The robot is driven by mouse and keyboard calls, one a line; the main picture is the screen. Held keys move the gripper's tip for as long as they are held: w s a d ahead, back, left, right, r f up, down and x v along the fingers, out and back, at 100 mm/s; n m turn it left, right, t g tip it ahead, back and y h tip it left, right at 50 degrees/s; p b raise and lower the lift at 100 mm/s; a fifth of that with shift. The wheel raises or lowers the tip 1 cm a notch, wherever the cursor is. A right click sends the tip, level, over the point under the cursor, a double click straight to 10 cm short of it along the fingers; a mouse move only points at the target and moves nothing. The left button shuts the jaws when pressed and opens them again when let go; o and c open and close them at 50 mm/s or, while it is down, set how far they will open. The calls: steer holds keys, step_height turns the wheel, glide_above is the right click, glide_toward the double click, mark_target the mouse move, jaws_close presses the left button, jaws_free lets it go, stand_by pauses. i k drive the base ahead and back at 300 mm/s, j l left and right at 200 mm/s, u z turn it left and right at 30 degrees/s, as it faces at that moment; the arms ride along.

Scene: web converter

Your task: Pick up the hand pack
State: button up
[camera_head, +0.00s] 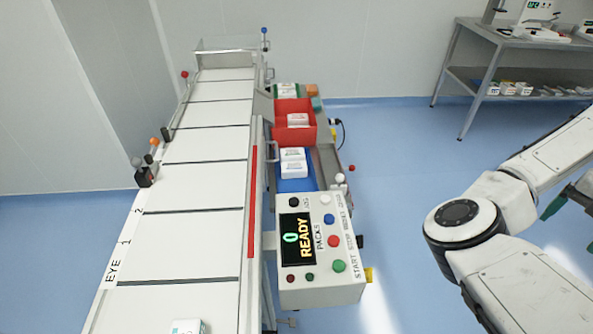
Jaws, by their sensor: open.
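A small white pack with a teal-marked top (188,326) lies on the near end of the wide white conveyor, cut off by the bottom edge of the view. Another white pack with red marking (298,120) is in a red bin (281,108). I cannot tell by label which one is the hand pack. My gripper (571,227) is at the right edge, partly cut off, with green fingertips apart, far from all the packs.
The white conveyor (205,187) has dark crossbars and side posts. A control box (318,290) with buttons and a display reading "0 READY" stands at its right. A grey bench (520,40) is at the back right. Blue floor between is clear.

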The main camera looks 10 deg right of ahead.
mark_target(293, 169)
steer(key=i+j+u, duration=0.1)
steer(key=i+u, duration=0.2)
steer(key=i, duration=0.65)
steer(key=i+l+u, duration=0.1)
steer(key=i+u, duration=0.15)
steer(key=i, duration=0.7)
